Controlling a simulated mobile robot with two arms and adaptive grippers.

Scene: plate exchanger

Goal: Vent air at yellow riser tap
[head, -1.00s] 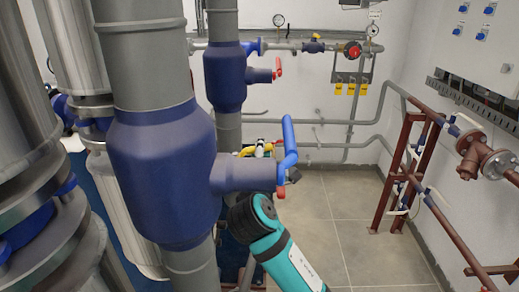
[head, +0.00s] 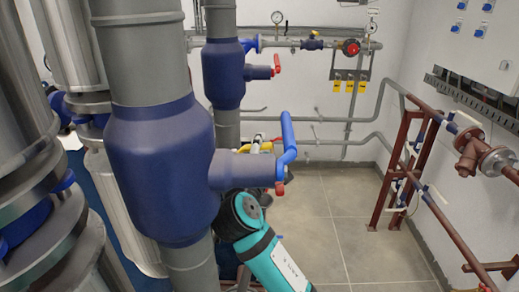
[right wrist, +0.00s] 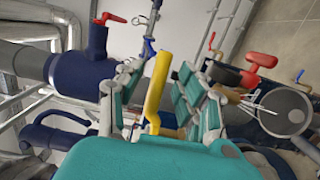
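The yellow riser tap handle (right wrist: 157,88) stands upright in the middle of the right wrist view. In the head view only a small part of the yellow handle (head: 266,147) shows behind the large blue valve's stem. My right gripper (right wrist: 158,76) has its teal fingers spread on either side of the yellow handle, with a gap showing; it looks open. In the head view my right gripper is mostly hidden behind the blue valve (head: 160,165), and my teal arm comes up from below. My left gripper is not in view.
A long blue handle (head: 287,140) stands close above my right arm. A smaller blue valve with a red handle (head: 277,66) is behind. Grey pipes run along the back wall, and a brown pipe rack (head: 385,200) stands right. Tiled floor (head: 325,235) between is clear.

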